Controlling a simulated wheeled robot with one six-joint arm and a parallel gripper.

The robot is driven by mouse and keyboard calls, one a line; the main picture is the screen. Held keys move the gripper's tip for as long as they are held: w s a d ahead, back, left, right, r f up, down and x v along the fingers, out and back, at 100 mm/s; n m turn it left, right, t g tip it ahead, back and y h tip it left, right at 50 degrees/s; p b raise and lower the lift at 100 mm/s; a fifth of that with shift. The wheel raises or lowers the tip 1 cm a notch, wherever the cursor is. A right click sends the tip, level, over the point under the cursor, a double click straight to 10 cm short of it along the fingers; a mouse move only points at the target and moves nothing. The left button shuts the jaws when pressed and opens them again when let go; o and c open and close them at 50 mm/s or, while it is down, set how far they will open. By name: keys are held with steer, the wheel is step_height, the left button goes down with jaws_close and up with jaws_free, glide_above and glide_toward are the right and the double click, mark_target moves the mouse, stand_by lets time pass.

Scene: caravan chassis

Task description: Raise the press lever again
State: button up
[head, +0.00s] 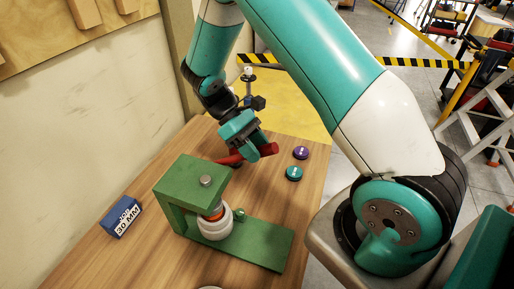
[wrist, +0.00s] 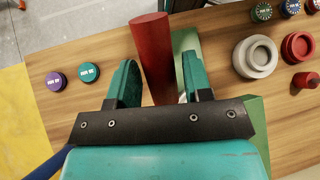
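The press is a green frame (head: 183,172) on the wooden bench, with a green base plate (head: 262,243) reaching to the right. Its red lever (head: 269,150) sticks out behind the press head and looks close to level in the head view. My gripper (head: 250,146) is at the lever, pointing down over it. In the wrist view the red lever (wrist: 151,42) passes between the two teal fingers of my gripper (wrist: 160,68). Gaps show between the lever and the fingers, so they do not look closed on it. The lever's pivot is hidden.
A white ring-shaped part (head: 214,226) sits at the press, below its head. Purple (head: 301,152) and teal (head: 294,173) discs lie right of the lever. A blue 30 MM block (head: 121,217) stands left. Several round parts, including a red one (wrist: 298,48), lie at the wrist view's right.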

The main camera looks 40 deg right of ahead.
steer(key=v, duration=0.7)
steer(key=shift+w+r+p, duration=0.15)
steer(key=shift+p, duration=0.25)
stand_by(0.4)
